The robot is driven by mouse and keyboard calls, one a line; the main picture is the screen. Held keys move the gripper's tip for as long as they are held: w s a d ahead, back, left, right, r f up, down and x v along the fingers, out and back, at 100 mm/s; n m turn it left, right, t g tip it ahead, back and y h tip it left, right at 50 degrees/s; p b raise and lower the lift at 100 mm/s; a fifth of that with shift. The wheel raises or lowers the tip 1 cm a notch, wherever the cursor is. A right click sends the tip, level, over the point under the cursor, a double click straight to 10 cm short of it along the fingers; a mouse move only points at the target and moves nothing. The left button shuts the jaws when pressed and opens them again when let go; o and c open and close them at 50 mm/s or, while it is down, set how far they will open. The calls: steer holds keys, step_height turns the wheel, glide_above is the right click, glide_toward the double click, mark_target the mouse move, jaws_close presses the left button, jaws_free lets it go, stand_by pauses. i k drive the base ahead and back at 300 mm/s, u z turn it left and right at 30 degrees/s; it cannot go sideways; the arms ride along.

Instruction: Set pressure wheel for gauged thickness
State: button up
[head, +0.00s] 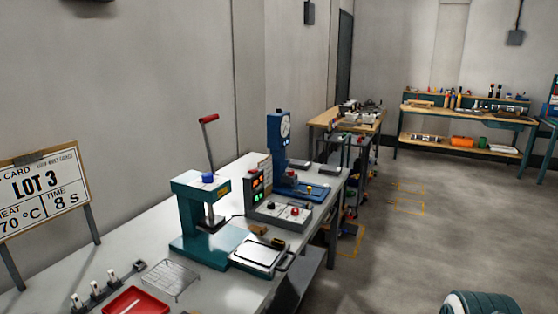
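A green press (185,212) stands on the grey bench, with a blue round knob (208,177) on its top that may be the pressure wheel. A lever with a red grip (209,118) rises behind the press. A blue gauge stand (277,150) with a round white dial (285,129) stands farther back on the same bench; the dial reading is too small to tell. A card (38,190) at the left reads LOT 3, TIME 8 s and a heat value partly cut off, ending in 70 °C. My gripper is not in view.
A control box with lit displays (258,188) stands right of the press. A flat plate with a handle (259,254), a wire rack (170,279) and a red tray (137,303) lie on the near bench. Open floor (420,250) lies to the right. Workbenches (465,112) stand at the back.

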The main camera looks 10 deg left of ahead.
mark_target(207, 177)
steer(key=i, duration=1.1)
steer(key=u, duration=1.15)
steer(key=i, duration=0.7)
steer(key=u, duration=0.8)
